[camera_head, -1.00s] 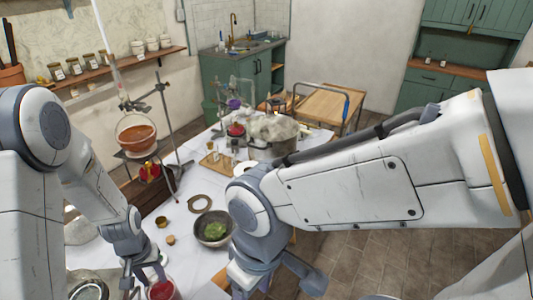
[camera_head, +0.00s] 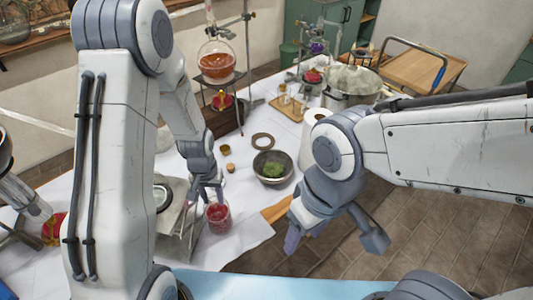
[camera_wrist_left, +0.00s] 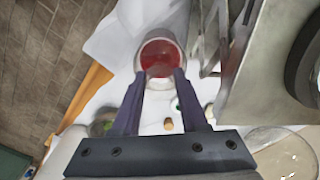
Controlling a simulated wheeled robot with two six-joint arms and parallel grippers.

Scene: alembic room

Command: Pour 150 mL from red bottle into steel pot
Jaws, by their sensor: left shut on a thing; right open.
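The red bottle shows as a clear round glass vessel with red liquid (camera_head: 218,220) near the front of the white table. My left gripper (camera_head: 208,194) is shut on its upper part from the back. In the left wrist view the vessel (camera_wrist_left: 162,52) sits upright between the fingertips (camera_wrist_left: 162,78); I cannot tell whether its base touches the table. The steel pot (camera_head: 345,98) stands at the far right end of the table, with pale steam hiding its top. My right gripper (camera_head: 335,240) is open and empty, its fingers spread, beyond the table's right edge.
A metal stand-like device (camera_head: 176,222) is just left of the vessel. A steel bowl of green matter (camera_head: 272,178), a ring (camera_head: 263,141) and a white roll (camera_head: 312,124) lie toward the pot. A flask of orange liquid (camera_head: 217,66) hangs on a stand behind.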

